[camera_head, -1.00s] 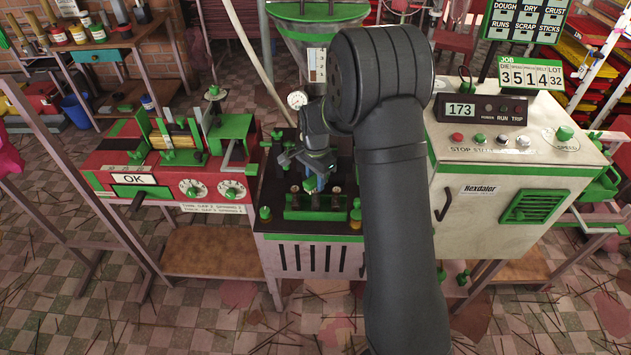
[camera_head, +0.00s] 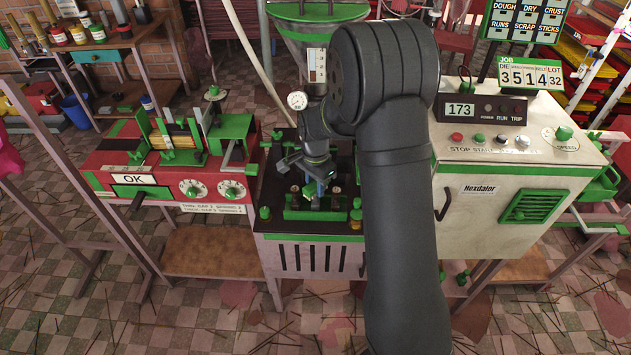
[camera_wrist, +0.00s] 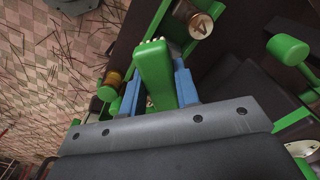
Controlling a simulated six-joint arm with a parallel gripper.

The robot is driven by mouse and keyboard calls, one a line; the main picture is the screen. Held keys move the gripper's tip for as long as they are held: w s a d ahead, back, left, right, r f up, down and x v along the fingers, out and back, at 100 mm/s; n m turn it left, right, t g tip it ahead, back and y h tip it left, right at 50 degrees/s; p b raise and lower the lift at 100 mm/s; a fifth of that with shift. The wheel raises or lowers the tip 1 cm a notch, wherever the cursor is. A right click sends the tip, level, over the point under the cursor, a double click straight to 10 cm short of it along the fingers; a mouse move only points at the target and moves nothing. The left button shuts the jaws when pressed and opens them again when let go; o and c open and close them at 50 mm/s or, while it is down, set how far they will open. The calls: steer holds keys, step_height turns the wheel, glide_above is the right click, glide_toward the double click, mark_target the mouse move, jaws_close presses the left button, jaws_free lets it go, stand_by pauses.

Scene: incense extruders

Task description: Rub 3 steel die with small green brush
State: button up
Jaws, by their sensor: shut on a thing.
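My gripper (camera_wrist: 158,88) is shut on the small green brush (camera_wrist: 153,75), whose handle lies between the blue fingers. Its pale bristle tips show at the far end in the wrist view. A shiny round die (camera_wrist: 200,25) with a dark mark on its face sits just beyond and right of the bristles, apart from them in the picture; I cannot read the mark for certain. In the head view my gripper (camera_head: 314,186) is over the green die rack (camera_head: 316,215) on the middle machine. The brush and dies are too small there to tell apart.
A brass-coloured cylinder (camera_wrist: 114,78) and a green knob (camera_wrist: 289,48) flank the gripper. The red machine (camera_head: 110,160) stands left and the white control cabinet (camera_head: 510,165) right. A pressure gauge (camera_head: 297,100) rises behind the rack.

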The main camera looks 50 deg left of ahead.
steer(key=shift+w+a, duration=0.65)
steer(key=shift+a, duration=0.05)
steer(key=shift+s+d, duration=0.65)
steer(key=shift+s+d+r, duration=0.1)
steer(key=shift+d, duration=0.05)
steer(key=shift+r, duration=4)
